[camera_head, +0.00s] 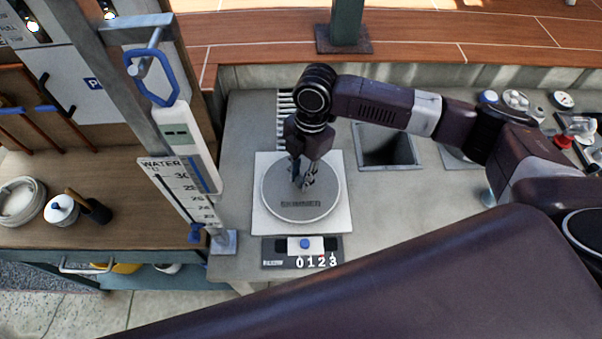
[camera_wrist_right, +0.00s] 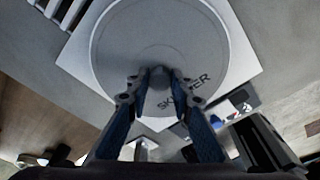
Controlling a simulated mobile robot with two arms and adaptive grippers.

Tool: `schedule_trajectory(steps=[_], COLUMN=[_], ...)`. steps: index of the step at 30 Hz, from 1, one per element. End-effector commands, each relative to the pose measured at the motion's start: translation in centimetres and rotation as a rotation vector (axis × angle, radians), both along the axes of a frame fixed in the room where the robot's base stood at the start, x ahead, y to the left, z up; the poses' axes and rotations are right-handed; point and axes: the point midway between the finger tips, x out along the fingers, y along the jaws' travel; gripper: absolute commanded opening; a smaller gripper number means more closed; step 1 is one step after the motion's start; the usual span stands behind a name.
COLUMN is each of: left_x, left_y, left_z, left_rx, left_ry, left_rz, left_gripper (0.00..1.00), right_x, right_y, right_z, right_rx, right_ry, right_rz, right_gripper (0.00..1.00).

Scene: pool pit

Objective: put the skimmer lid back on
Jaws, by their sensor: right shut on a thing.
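The skimmer lid (camera_head: 284,207) is a round grey disc with dark lettering near its front edge. It lies flat over a white square plate (camera_head: 259,222), roughly centred on it; I cannot tell whether it rests there or hangs just above. My right gripper (camera_head: 304,182) points down at the middle of the lid. In the right wrist view, the gripper (camera_wrist_right: 156,80) is shut on the small dark knob of the lid (camera_wrist_right: 118,45). The lettering shows partly between and beside the fingers. My left gripper is not in view.
An open square pit (camera_head: 388,165) lies right of the lid. A number panel (camera_head: 302,252) reading 0123 is in front of it. A water gauge post (camera_head: 180,190) stands at left. Small items, including a red one (camera_head: 564,142), crowd the right. A green post (camera_head: 346,25) stands behind.

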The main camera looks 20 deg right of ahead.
Motion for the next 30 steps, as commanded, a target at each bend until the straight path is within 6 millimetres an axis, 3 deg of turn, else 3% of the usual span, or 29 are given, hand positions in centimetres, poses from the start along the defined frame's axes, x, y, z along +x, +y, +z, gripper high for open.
schedule_trajectory(steps=[30], left_x=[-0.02], left_y=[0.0], left_z=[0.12], left_rx=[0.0], left_ry=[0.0], left_rz=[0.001], left_gripper=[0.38], right_x=[0.01], right_y=[0.08], right_z=[-0.85], right_rx=[0.002], right_ry=[0.0], right_rz=[0.001], right_gripper=[0.0])
